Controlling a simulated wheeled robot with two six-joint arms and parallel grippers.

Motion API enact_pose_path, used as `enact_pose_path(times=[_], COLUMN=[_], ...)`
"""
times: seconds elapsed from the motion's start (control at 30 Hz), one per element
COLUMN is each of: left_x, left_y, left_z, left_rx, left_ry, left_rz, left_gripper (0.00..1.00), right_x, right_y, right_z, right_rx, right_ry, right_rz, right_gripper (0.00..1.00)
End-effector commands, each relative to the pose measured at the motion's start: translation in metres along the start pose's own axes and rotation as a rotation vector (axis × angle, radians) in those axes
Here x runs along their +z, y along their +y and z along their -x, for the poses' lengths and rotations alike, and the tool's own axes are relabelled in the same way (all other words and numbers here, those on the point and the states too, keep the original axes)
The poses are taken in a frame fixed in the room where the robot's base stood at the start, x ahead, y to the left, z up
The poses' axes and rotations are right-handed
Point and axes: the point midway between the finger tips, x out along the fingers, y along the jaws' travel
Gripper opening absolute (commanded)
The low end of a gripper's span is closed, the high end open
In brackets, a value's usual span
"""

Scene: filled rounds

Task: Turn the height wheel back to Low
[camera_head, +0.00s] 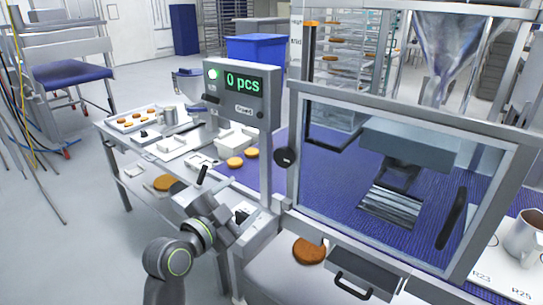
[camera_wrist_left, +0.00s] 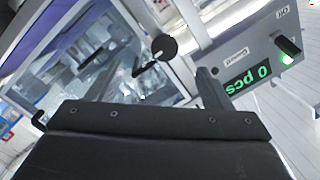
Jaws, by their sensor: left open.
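A small black round wheel (camera_head: 285,157) with a pale mark sits on the machine's front post, left of the clear door. It also shows in the left wrist view (camera_wrist_left: 164,47), beyond my fingers. I take it to be the height wheel. Above it, an upright scale (camera_head: 296,40) reads High and Mid beside a dark slot. An orange pointer (camera_head: 312,23) stands at the top, near High. A Low mark is not visible. My left gripper (camera_head: 222,194) is open and empty, below and left of the wheel, apart from it. My right gripper is not in view.
A control box (camera_head: 241,92) reading "0 pcs" with a green light stands left of the wheel. The framed clear door (camera_head: 400,170) covers the blue belt. A steel table (camera_head: 165,150) with trays and rounds is at left. A drawer (camera_head: 365,275) with a black handle is below.

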Motion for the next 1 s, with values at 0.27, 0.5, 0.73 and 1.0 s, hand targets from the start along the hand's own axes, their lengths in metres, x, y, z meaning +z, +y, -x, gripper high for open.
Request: enact_pose_path(times=[0.27,0.5,0.73,1.0], left_x=[-0.025,-0.026,-0.028,-0.029], left_y=[-0.01,-0.011,-0.011,-0.011], left_z=[-0.006,-0.042,-0.078,-0.117], left_rx=[-0.01,-0.008,-0.009,-0.008], left_ry=[0.045,0.043,0.043,0.042], left_rz=[-0.044,-0.042,-0.042,-0.043], left_gripper=[0.73,0.73,0.73,0.73], right_x=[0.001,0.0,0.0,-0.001], right_y=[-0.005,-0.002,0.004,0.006], right_z=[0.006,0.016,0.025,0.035], right_rx=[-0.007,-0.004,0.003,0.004], right_ry=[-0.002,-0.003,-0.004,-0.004], right_rz=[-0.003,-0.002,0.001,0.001], right_gripper=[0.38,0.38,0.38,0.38])
